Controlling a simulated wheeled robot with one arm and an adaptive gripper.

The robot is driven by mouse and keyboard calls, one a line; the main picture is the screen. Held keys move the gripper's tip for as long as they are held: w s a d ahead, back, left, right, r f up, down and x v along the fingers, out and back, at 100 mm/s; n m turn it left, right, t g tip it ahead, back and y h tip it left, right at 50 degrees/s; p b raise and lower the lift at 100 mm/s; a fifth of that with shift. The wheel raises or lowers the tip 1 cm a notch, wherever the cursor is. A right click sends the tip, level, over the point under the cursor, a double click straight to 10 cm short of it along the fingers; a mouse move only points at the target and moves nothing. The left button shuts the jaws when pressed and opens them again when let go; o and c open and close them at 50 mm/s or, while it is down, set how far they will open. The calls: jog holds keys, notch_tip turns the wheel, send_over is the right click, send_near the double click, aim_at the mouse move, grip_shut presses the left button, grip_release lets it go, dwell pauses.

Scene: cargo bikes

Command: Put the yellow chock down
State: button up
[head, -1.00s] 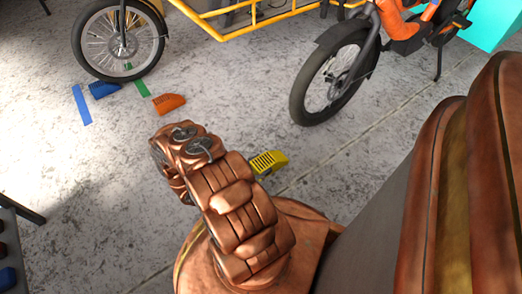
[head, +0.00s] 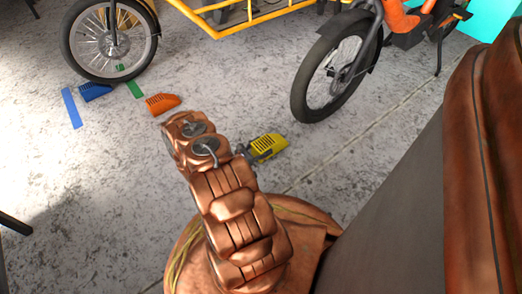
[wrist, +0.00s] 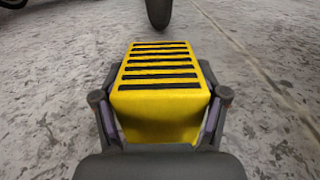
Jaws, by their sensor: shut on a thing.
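The yellow chock (head: 268,147) is a wedge with dark ribs on its sloped face. In the head view it is just right of my arm's end. In the wrist view the chock (wrist: 160,80) fills the middle, ribbed face up, between the two fingers. My gripper (wrist: 160,112) is shut on it, one finger against each side. In the head view my gripper (head: 250,151) is partly hidden by my wrist. I cannot tell whether the chock's underside touches the floor.
An orange chock (head: 162,103), a blue chock (head: 95,91), a blue strip (head: 71,108) and a green strip (head: 135,89) lie at left. A yellow cargo bike's wheel (head: 108,38) stands behind them. An orange bike's front wheel (head: 333,72) stands beyond the held chock. Floor between is clear.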

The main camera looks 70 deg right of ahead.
jog(key=shift+f, duration=0.5)
jog(key=shift+f, duration=0.1)
jog(key=o, duration=1.7)
jog(key=shift+o, duration=0.2)
